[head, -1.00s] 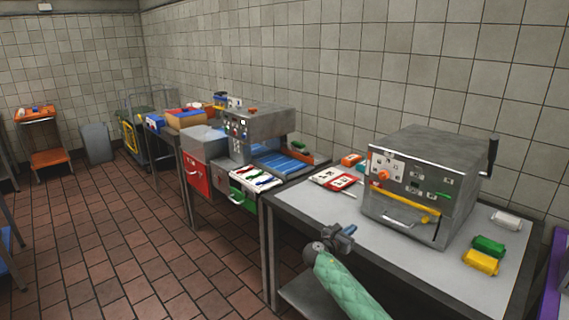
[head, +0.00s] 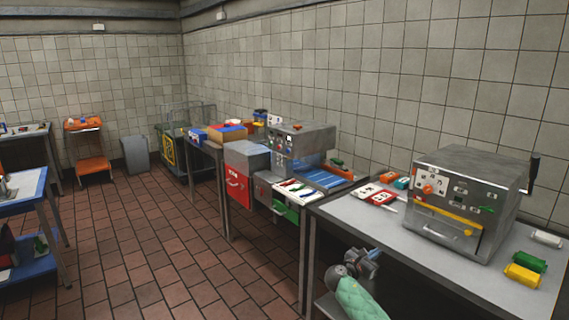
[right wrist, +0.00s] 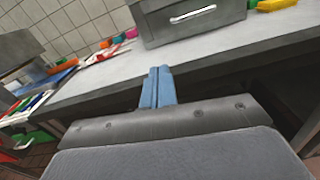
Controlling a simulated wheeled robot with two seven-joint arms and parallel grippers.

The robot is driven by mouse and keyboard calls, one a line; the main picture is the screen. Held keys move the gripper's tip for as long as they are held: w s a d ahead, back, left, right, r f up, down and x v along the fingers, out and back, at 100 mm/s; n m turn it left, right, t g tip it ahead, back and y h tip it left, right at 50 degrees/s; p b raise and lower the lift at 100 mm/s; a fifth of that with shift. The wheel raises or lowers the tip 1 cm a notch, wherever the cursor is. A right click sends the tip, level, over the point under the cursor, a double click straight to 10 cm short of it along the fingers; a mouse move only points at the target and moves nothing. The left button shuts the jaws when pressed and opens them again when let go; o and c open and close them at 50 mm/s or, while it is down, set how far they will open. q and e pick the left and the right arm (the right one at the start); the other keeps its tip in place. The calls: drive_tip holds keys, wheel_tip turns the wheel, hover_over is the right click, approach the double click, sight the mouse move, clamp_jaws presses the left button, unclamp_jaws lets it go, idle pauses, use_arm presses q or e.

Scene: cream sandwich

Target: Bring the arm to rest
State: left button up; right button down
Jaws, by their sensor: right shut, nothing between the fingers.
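My right gripper (head: 367,257) is at the bottom of the head view, in front of the left part of the grey table (head: 345,209). Its blue fingers also show in the right wrist view (right wrist: 157,88), shut together with nothing between them. In that view the table's edge lies just beyond the fingertips. The green-sleeved right arm (head: 358,301) comes up from the bottom edge. My left gripper is not in view.
A metal machine (head: 464,203) stands on the table, with yellow (head: 522,276) and green (head: 530,261) blocks to its right. Red-and-white cards (head: 377,196) lie left of it. A second machine (head: 301,147) stands farther left. The tiled floor (head: 150,250) is open.

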drive_tip(key=w+a+f+m+y, duration=0.1)
drive_tip(key=a+f+m+y, duration=0.55)
drive_tip(key=m, duration=0.85)
drive_tip(key=s+a+f+m+g+y, duration=0.2)
drive_tip(key=s+a+f+m+y, duration=0.15)
drive_tip(key=s+f, duration=0.75)
drive_tip(key=s+a+f+m+g+y, duration=0.2)
drive_tip(key=s+a+f+m+y, duration=0.15)
drive_tip(key=s+f, duration=0.75)
drive_tip(key=s+f+g, duration=0.2)
drive_tip(key=s+f, duration=0.5)
drive_tip(key=s, duration=0.7)
drive_tip(key=s+f+g+y, duration=0.1)
drive_tip(key=s+f+g, duration=0.1)
drive_tip(key=s+f, duration=0.6)
drive_tip(key=s+f+g, duration=0.1)
drive_tip(key=s+f, duration=0.7)
drive_tip(key=s, duration=1.3)
drive_tip(key=shift+s+a+m+g, duration=0.25)
drive_tip(key=shift+s+m+g, duration=0.05)
drive_tip(key=shift+s+g, duration=0.1)
